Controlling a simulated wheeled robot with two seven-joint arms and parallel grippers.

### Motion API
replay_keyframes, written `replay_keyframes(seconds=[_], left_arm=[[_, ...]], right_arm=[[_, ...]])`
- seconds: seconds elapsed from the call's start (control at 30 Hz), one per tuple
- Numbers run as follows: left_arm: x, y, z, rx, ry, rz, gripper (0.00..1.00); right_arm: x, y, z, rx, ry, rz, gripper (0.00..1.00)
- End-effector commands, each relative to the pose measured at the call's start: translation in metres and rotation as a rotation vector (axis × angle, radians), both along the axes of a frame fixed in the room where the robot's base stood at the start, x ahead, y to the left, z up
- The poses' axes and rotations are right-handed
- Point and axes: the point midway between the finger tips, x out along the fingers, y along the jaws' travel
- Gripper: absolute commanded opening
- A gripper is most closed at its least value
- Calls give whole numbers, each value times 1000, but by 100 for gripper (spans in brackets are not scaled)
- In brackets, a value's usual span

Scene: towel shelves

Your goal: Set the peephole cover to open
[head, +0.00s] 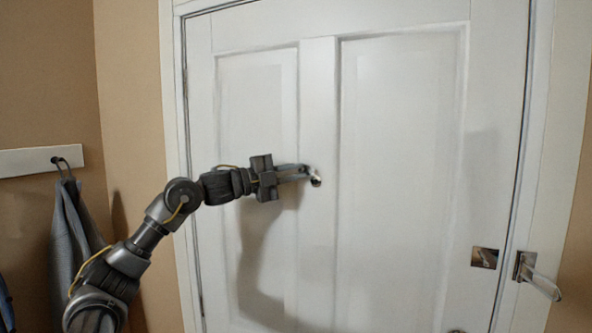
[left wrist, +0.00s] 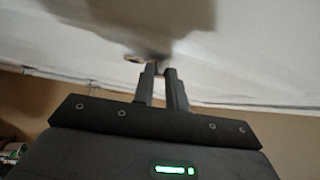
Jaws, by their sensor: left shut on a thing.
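The peephole cover (head: 316,180) is a small round metal piece on the middle upright of a white panelled door (head: 400,150). My left gripper (head: 306,173) reaches in from the left with its fingertips at the cover. In the left wrist view the fingers (left wrist: 161,70) are close together, shut on a small part of the cover. A round metal rim (left wrist: 134,58) shows just left of the fingertips. The fingers and blur hide much of the cover, so I cannot tell how far it is turned. My right gripper is not in view.
A metal plate (head: 484,258) sits low on the door's right side. A lever handle (head: 538,277) shows at the right frame. A blue-grey towel (head: 75,235) hangs from a hook on a white rail (head: 25,162) at left.

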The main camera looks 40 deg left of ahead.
Motion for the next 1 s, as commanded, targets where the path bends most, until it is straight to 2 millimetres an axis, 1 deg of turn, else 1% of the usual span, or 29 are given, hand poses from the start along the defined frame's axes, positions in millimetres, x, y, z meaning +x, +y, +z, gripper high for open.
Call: replay_keyframes(seconds=[0.17,0.2,0.33,0.57,0.67,0.77,0.87,1.0], left_arm=[[0,1,3,-3,-5,6,0],[0,1,3,-3,-5,6,18],[0,0,2,-2,-3,4,35],[0,-2,2,-1,-1,2,36],[-2,-2,0,0,-1,2,36],[-9,1,-4,2,0,3,36],[-23,7,-9,4,0,4,36],[-48,19,-13,6,-1,6,36]], right_arm=[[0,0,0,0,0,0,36],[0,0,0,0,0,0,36],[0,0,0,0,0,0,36],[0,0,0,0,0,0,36],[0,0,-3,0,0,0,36],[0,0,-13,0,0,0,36],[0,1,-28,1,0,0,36],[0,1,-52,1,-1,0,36]])
